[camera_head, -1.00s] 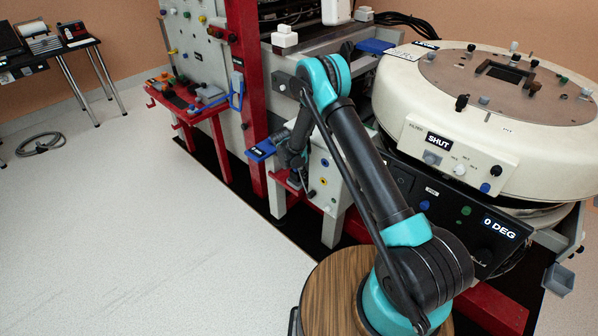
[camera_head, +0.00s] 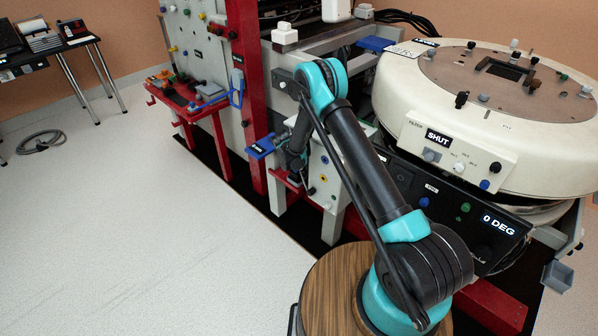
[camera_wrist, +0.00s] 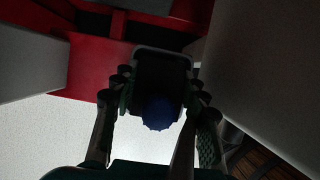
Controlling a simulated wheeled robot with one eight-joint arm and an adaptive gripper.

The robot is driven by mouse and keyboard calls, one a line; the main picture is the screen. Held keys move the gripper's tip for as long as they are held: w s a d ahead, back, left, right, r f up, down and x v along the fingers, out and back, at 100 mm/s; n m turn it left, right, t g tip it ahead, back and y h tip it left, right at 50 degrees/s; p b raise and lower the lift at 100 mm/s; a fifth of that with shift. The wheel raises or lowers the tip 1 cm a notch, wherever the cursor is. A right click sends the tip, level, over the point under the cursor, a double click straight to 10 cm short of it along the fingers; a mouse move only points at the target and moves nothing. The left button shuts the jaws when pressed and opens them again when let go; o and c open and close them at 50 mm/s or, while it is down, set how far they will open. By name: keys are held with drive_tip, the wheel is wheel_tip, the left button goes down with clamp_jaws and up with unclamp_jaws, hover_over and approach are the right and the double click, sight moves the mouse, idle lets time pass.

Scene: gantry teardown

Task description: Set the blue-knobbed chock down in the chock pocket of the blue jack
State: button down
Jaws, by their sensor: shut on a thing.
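My gripper (camera_wrist: 158,120) is shut on the blue-knobbed chock, whose round blue knob (camera_wrist: 158,112) shows between the fingers in the wrist view. A dark, squarish shape with a pale rim lies just beyond the knob; I cannot tell whether it is the chock's body or the pocket. In the head view my gripper (camera_head: 293,165) points down beside the grey cabinet, above a small red ledge, and the chock is too dark to make out. A blue labelled piece (camera_head: 261,147), possibly part of the blue jack, is just left of my gripper. The chock's underside is hidden.
A red bracket (camera_wrist: 95,68) and grey walls crowd the gripper in the wrist view. The white cabinet (camera_head: 327,172) stands right beside it in the head view. A red shelf (camera_head: 195,105) with tools is at left. The large cream ring (camera_head: 405,95) is at right. Open floor lies left.

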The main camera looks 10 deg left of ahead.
drive_tip(key=shift+s+f, duration=0.2)
drive_tip(key=shift+f, duration=0.15)
drive_tip(key=c, duration=0.7)
unclamp_jaws()
drive_tip(key=shift+f, duration=0.1)
drive_tip(key=shift+c, duration=0.2)
drive_tip(key=shift+r, duration=0.2)
drive_tip(key=v, duration=0.7)
drive_tip(key=shift+r, duration=0.1)
